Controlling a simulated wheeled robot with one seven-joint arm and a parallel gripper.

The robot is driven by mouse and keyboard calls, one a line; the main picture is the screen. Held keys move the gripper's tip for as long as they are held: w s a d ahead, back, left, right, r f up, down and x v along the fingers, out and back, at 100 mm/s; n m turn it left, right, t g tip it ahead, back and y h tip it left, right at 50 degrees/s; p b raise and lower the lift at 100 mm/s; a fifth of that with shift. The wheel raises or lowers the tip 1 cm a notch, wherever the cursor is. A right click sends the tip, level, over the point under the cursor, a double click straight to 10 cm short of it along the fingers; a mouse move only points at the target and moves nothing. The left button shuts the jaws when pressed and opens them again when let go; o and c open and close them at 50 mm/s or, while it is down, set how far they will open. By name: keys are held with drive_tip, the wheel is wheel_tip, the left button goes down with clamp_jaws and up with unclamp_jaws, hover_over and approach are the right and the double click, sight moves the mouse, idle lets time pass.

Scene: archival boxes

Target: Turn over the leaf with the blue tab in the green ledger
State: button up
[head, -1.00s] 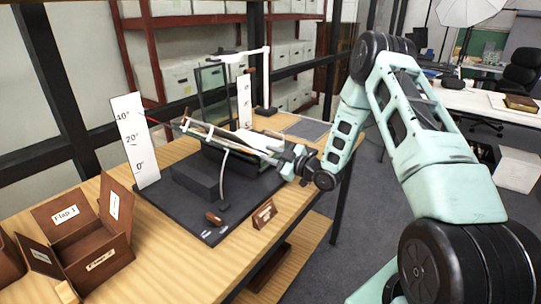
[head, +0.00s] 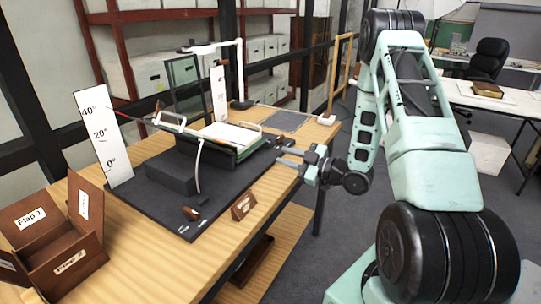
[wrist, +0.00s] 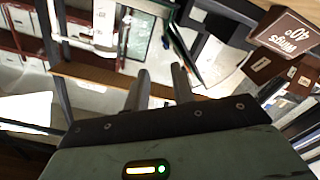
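The open ledger (head: 228,137) lies in a dark cradle on the black mat, with white pages facing up and green at its edges. My gripper (head: 279,157) is to the right of the cradle, near the table's right edge, apart from the ledger. In the wrist view its two fingers (wrist: 160,75) stand apart with nothing between them.
An angle scale board (head: 104,135) stands left of the black mat (head: 200,224). A grey block (head: 170,172), a glass panel (head: 187,88) and a lamp (head: 238,62) are around the cradle. A brown flap box (head: 65,250) is at front left. A small sign (head: 243,206) stands in front.

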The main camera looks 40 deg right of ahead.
drive_tip(key=shift+v, duration=1.4)
drive_tip(key=shift+a, duration=0.1)
drive_tip(key=w+a+r+g+h+p, duration=0.15)
drive_tip(key=w+a+g, duration=0.5)
drive_tip(key=a, duration=0.65)
drive_tip(key=s+a+r+m+g+h, duration=0.1)
drive_tip(key=s+a+r+g+h, duration=0.2)
drive_tip(key=a, duration=0.8)
drive_tip(key=s+a+r+g, duration=0.2)
drive_tip(key=s+a, duration=0.2)
drive_tip(key=s, duration=0.5)
drive_tip(key=s+a+r+m+g+p, duration=0.1)
drive_tip(key=s+a+r+g, duration=0.1)
drive_tip(key=s, duration=0.7)
drive_tip(key=s+a+r+g+h, duration=0.1)
drive_tip(key=s+a+r+g, duration=0.1)
drive_tip(key=s+a, duration=0.4)
drive_tip(key=s+g, duration=0.1)
drive_tip(key=s, duration=0.2)
drive_tip(key=shift+r+m+p, duration=0.2)
drive_tip(key=shift+m+p, duration=0.1)
drive_tip(key=shift+p, duration=0.05)
drive_tip(key=shift+d+g, duration=0.1)
drive_tip(key=shift+g, duration=0.15)
